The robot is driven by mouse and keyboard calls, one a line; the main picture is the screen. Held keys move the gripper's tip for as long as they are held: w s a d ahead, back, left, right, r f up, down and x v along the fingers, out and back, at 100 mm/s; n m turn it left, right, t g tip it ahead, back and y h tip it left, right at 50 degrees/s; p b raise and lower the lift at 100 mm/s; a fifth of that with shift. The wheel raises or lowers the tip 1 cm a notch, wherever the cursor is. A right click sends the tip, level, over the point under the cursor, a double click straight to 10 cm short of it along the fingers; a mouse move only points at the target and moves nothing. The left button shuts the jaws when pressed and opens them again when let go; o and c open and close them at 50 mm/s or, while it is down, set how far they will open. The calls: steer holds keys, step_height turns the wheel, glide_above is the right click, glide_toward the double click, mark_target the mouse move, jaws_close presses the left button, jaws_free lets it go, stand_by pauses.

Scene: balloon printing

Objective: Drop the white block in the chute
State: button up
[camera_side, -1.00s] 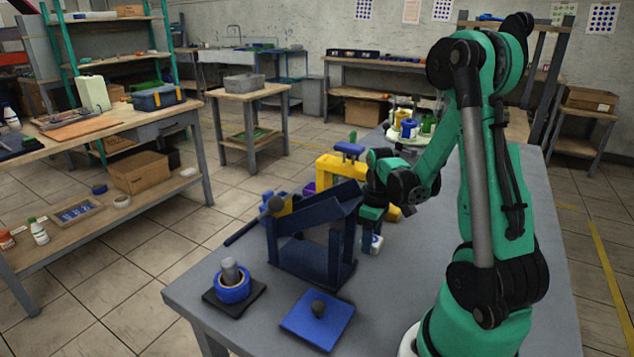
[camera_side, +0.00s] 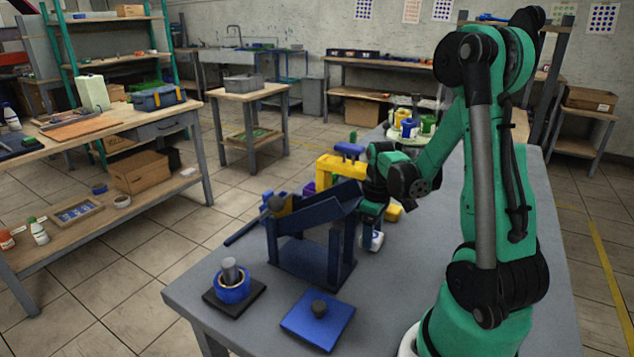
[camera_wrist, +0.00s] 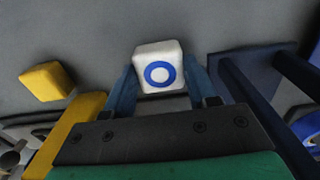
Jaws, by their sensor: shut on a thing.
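A white block with a blue ring on its face (camera_wrist: 158,68) sits between the fingertips of my gripper (camera_wrist: 158,84) in the wrist view. In the side view my gripper (camera_side: 371,222) points down, shut on the white block (camera_side: 373,240), which looks slightly tilted at the fingertips. The dark blue chute (camera_side: 318,212) stands on legs just left of my gripper, its sloped top about level with my wrist. Part of the chute's blue frame shows at the right of the wrist view (camera_wrist: 252,85). Whether the block clears the table is hard to tell.
A yellow block (camera_wrist: 47,81) lies near the gripper, beside a yellow frame (camera_side: 327,170). A blue roll on a black base (camera_side: 233,289) and a blue plate with a dark knob (camera_side: 318,320) are at the table's front. The table right of my gripper is clear.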

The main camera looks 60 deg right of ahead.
steer(key=shift+r, duration=0.15)
steer(key=shift+r, duration=3.05)
step_height(320, 180, up, 21)
steer(key=w+a+n, duration=0.4)
steer(key=a+n, duration=0.5)
steer(key=n, duration=0.9)
steer(key=shift+s+a+f, duration=0.15)
steer(key=shift+f, duration=2.95)
steer(key=shift+s+a+f, duration=0.1)
steer(key=shift+f, duration=2.95)
